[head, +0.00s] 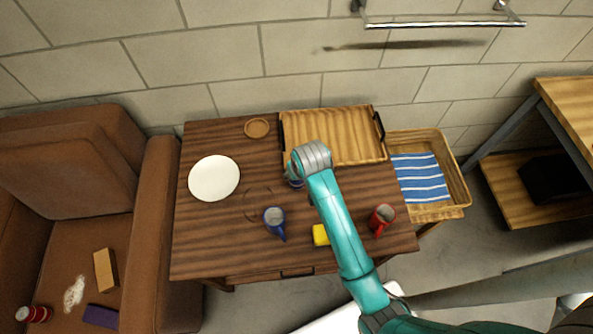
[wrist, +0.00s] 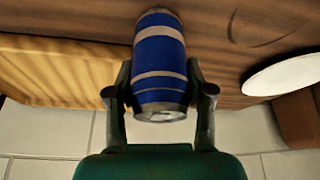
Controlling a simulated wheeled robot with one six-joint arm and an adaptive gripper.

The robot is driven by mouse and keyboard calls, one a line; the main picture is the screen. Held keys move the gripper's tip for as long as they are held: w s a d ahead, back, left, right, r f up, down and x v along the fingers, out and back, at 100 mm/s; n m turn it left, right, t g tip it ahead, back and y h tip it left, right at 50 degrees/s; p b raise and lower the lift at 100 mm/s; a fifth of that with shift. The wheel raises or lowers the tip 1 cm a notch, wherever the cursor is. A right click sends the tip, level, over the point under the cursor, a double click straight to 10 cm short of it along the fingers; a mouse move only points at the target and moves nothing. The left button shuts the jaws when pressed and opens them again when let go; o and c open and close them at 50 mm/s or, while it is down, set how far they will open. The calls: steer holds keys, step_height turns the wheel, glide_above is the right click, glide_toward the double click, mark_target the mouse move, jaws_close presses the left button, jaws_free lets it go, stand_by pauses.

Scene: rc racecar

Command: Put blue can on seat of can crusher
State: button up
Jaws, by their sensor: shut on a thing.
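The blue can (wrist: 160,60), with beige bands and a pale metal end, sits between the two fingers of my gripper (wrist: 160,95) in the wrist view. The fingers are shut on its sides near the pale end. In the head view, a small part of the can (head: 295,183) shows under my wrist, over the table beside the wooden tray. My arm hides most of it there. I cannot tell whether the can touches the table. I cannot make out a can crusher in either view.
The table (head: 200,245) holds a white plate (head: 214,178), a wooden tray (head: 340,135), a brown coaster (head: 257,128), a blue mug (head: 275,222), a red mug (head: 382,220) and a yellow block (head: 320,235). A brown armchair (head: 65,165) stands left, a basket (head: 455,170) right.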

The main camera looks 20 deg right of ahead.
steer(key=shift+f, duration=0.15)
steer(key=o, duration=0.8)
steer(key=v, duration=1.2)
steer(key=shift+r, duration=0.25)
